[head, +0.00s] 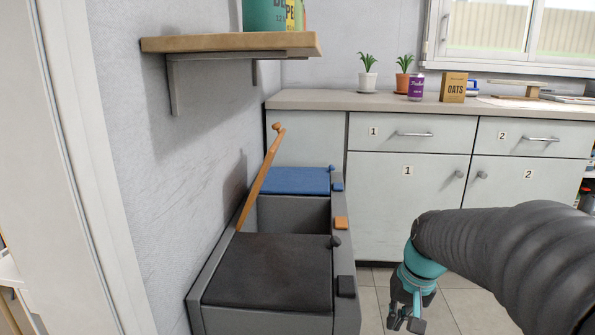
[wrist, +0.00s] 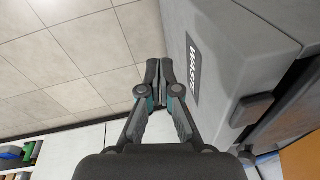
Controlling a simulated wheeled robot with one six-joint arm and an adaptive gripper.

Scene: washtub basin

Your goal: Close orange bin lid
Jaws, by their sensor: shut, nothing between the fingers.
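The orange bin lid (head: 262,178) stands raised and tilted in the head view, leaning toward the wall, with a round knob at its top end. Under it the middle bin compartment (head: 293,213) is open, and an orange tab (head: 341,223) sits on its front edge. My gripper (head: 405,322) hangs to the right of the bins, low and apart from them. In the wrist view my gripper (wrist: 160,65) has its fingers together with nothing between them, beside a grey bin front (wrist: 210,60) with a partly hidden label.
A black lid (head: 270,272) and a blue lid (head: 295,181) lie flat on the neighbouring bins. A wooden shelf (head: 230,43) juts from the wall above. The counter (head: 420,108) with drawers stands behind. Tiled floor (head: 375,300) lies right of the bins.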

